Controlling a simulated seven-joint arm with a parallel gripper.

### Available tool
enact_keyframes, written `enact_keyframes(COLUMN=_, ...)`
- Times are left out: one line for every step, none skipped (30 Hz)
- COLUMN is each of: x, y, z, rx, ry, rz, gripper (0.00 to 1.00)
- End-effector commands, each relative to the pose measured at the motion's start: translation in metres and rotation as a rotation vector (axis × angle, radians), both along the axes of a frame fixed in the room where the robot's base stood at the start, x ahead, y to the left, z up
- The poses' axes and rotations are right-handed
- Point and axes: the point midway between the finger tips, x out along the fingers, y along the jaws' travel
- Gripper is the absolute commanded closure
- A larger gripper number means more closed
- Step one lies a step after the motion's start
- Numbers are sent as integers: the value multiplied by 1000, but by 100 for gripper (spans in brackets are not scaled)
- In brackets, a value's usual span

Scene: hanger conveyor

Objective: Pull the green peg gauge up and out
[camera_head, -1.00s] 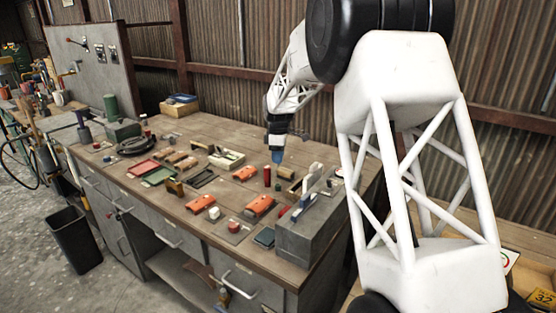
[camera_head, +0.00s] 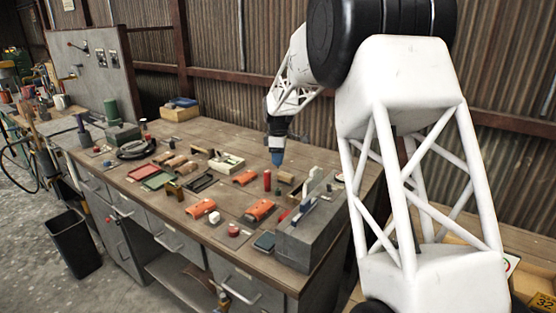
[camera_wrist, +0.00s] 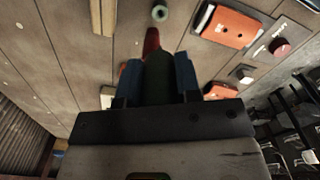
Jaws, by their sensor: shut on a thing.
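My gripper (camera_head: 277,160) is above the middle right of the workbench, pointing down. In the wrist view its two blue fingers (camera_wrist: 186,72) are closed on the sides of a dark green rounded piece (camera_wrist: 157,78), which I take to be the green peg gauge. Its lower end, and whether it is still seated in anything, I cannot make out. The head view does not show it clearly between the fingers. A red upright cylinder (camera_head: 267,181) stands close to the gripper; red also shows just beyond the fingertips in the wrist view (camera_wrist: 152,38).
Orange blocks (camera_head: 260,209) and a tan cylinder (camera_head: 286,178) lie around the gripper. A grey block fixture (camera_head: 310,235) stands at the right front. A larger green cylinder (camera_head: 111,110) stands at the far left. A black bin (camera_head: 75,243) is on the floor.

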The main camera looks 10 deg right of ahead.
Motion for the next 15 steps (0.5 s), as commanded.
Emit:
enact_keyframes(x=0, y=0, z=2, rx=0, ry=-1, rz=0, gripper=90)
enact_keyframes(x=0, y=0, z=3, rx=0, ry=-1, rz=0, gripper=90)
enact_keyframes(x=0, y=0, z=4, rx=0, ry=-1, rz=0, gripper=90)
enact_keyframes(x=0, y=0, z=4, rx=0, ry=-1, rz=0, gripper=90)
enact_keyframes(x=0, y=0, z=5, rx=0, ry=-1, rz=0, gripper=90)
enact_keyframes(x=0, y=0, z=6, rx=0, ry=-1, rz=0, gripper=90)
enact_keyframes(x=0, y=0, z=7, rx=0, ry=-1, rz=0, gripper=90)
enact_keyframes(x=0, y=0, z=8, rx=0, ry=-1, rz=0, gripper=90)
enact_keyframes(x=0, y=0, z=9, rx=0, ry=-1, rz=0, gripper=90)
enact_keyframes(x=0, y=0, z=10, rx=0, ry=-1, rz=0, gripper=90)
enact_keyframes(x=0, y=0, z=11, rx=0, ry=-1, rz=0, gripper=90)
enact_keyframes(x=0, y=0, z=12, rx=0, ry=-1, rz=0, gripper=90)
enact_keyframes(x=0, y=0, z=13, rx=0, ry=-1, rz=0, gripper=90)
enact_keyframes(x=0, y=0, z=13, rx=0, ry=-1, rz=0, gripper=90)
enact_keyframes(x=0, y=0, z=15, rx=0, ry=-1, rz=0, gripper=90)
